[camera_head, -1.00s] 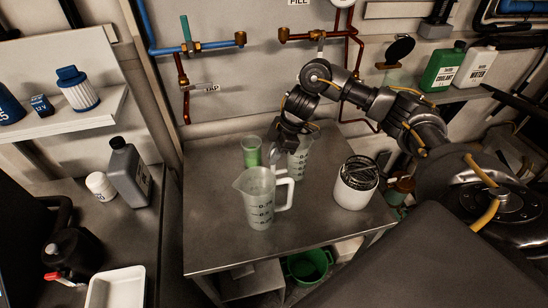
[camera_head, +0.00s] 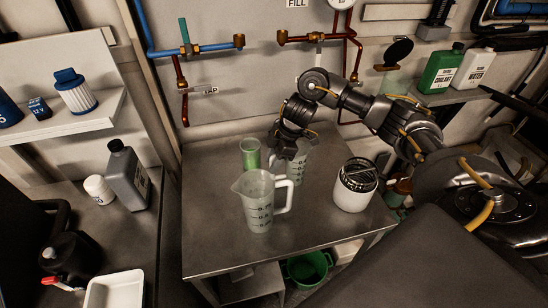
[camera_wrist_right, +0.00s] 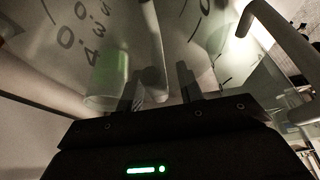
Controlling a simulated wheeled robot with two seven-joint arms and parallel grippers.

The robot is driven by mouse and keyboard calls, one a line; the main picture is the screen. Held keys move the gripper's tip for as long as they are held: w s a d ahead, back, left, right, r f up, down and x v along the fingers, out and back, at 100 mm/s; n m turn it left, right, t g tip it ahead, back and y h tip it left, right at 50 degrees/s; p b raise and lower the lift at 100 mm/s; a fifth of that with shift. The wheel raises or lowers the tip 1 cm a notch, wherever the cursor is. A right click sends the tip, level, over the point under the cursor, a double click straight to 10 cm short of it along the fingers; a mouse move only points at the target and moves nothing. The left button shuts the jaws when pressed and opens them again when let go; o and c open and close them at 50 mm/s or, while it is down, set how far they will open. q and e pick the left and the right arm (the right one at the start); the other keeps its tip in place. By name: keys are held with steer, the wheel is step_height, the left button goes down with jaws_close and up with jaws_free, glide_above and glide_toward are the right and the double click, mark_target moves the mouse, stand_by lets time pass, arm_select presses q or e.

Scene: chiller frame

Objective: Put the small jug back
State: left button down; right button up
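A small translucent jug (camera_head: 303,161) with graduation marks stands at the back of the metal table, partly hidden by my right gripper and a larger jug. The larger translucent jug (camera_head: 257,208) stands in front, its handle to the right. My right gripper (camera_head: 279,161) points down at the left side of the small jug. In the right wrist view, a pale upright bar (camera_wrist_right: 154,50), which looks like a jug handle, lies between the two fingers of the right gripper (camera_wrist_right: 161,88). A gap shows beside it, so the fingers look open around it. My left gripper is out of view.
A green-filled beaker (camera_head: 251,153) stands left of the small jug, close to my gripper. A white canister (camera_head: 353,194) with a dark top stands at the right. The table's (camera_head: 205,235) front left is clear. Copper and blue pipes run along the wall behind.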

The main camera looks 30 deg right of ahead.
steer(key=v, duration=1.2)
steer(key=shift+s+r, duration=0.1)
steer(key=shift+r, duration=0.1)
